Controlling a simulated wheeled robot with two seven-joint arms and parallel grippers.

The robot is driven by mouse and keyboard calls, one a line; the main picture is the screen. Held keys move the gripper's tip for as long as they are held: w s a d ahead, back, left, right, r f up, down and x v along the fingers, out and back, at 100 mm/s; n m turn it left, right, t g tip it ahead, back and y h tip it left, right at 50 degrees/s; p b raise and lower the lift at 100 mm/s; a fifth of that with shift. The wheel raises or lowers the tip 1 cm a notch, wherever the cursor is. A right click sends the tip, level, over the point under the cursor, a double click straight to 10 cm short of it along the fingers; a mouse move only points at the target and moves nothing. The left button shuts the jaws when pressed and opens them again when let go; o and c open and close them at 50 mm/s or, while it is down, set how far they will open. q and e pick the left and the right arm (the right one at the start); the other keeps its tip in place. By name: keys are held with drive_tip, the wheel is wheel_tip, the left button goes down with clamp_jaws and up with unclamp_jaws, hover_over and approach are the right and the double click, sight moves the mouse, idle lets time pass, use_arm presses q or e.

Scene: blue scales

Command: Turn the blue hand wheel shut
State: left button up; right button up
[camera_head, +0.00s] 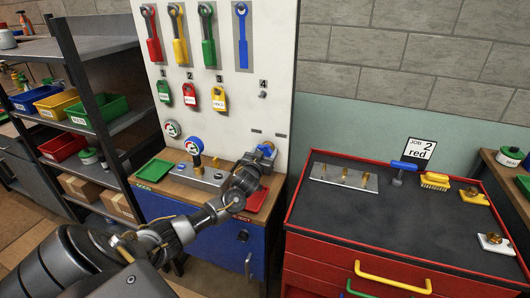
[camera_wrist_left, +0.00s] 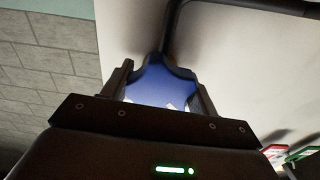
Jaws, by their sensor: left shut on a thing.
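The blue hand wheel (camera_head: 266,149) is at the right end of the bench against the white panel, partly hidden by my gripper. My left gripper (camera_head: 257,159) reaches it from the front, with my arm coming in from the lower left. In the left wrist view the blue hand wheel (camera_wrist_left: 160,80) lies between the two fingers of my left gripper (camera_wrist_left: 163,90), which is shut on it. A dark pipe runs behind the wheel there. How far the wheel is turned cannot be told. My right gripper is not in view.
A blue-rimmed gauge (camera_head: 194,145) stands on a metal block (camera_head: 203,177) left of the wheel. A red tray (camera_head: 257,199) and a green tray (camera_head: 155,170) lie on the bench. A red cabinet (camera_head: 380,240) with tools on top stands right.

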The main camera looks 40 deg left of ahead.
use_arm(q)
drive_tip(key=m+p, duration=0.1)
drive_tip(key=m, duration=0.5)
drive_tip(key=shift+r, duration=0.1)
drive_tip(key=m+p, duration=0.1)
drive_tip(key=m, duration=0.4)
drive_tip(key=shift+m, duration=0.4)
drive_tip(key=m+p, duration=0.1)
drive_tip(key=m, duration=0.4)
drive_tip(key=m+p, duration=0.1)
drive_tip(key=m, duration=0.4)
drive_tip(key=shift+m, duration=0.4)
drive_tip(key=o, duration=1)
